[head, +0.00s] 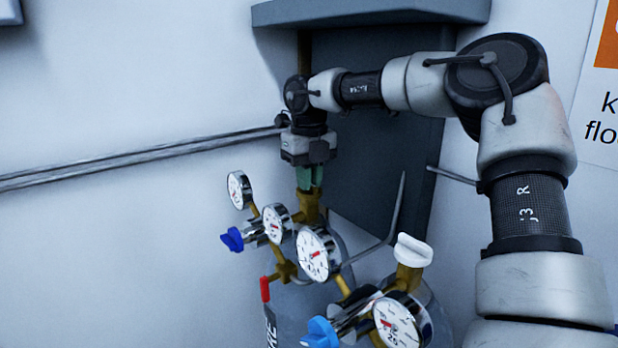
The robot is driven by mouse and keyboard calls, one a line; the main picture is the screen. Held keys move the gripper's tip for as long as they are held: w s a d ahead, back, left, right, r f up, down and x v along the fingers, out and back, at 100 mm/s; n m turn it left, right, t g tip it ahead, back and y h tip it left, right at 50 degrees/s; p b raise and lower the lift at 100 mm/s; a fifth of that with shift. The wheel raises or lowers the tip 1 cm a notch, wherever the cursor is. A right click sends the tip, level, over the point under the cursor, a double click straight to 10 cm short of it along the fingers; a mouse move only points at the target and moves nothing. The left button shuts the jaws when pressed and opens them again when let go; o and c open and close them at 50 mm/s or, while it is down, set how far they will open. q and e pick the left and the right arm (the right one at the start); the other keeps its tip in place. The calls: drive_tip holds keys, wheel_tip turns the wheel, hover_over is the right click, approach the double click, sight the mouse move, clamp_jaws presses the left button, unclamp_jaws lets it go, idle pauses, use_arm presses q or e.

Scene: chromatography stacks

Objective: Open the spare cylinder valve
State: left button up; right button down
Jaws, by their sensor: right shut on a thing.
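My right gripper (309,184) points down over the brass valve (311,208) of the rear cylinder (338,240). It is shut on the top of that valve, and the jaws hide the valve knob. Green shows between the gripper body and the brass; I cannot tell whether it is finger pads or knob. A dark label (270,326) ending in "RE" shows near the rear cylinder, cut by the bottom edge. The front cylinder (440,312) has a white valve knob (413,250) on a brass stem. My left gripper is not in view.
Round gauges (313,254) and a blue regulator knob (233,239) crowd the rear valve. Another gauge (398,320) and blue knob (320,333) are at the front. A red-tipped lever (265,289) hangs left. A grey bracket (375,12) and wall pipes (150,154) are behind.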

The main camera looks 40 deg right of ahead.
drive_tip(key=shift+r+n, duration=0.1)
drive_tip(key=shift+n, duration=0.5)
drive_tip(key=c, duration=1.2)
unclamp_jaws()
drive_tip(key=shift+r, duration=0.4)
wheel_tip(320, 180, up, 10)
drive_tip(key=shift+f+b, duration=0.1)
drive_tip(key=shift+b, duration=0.7)
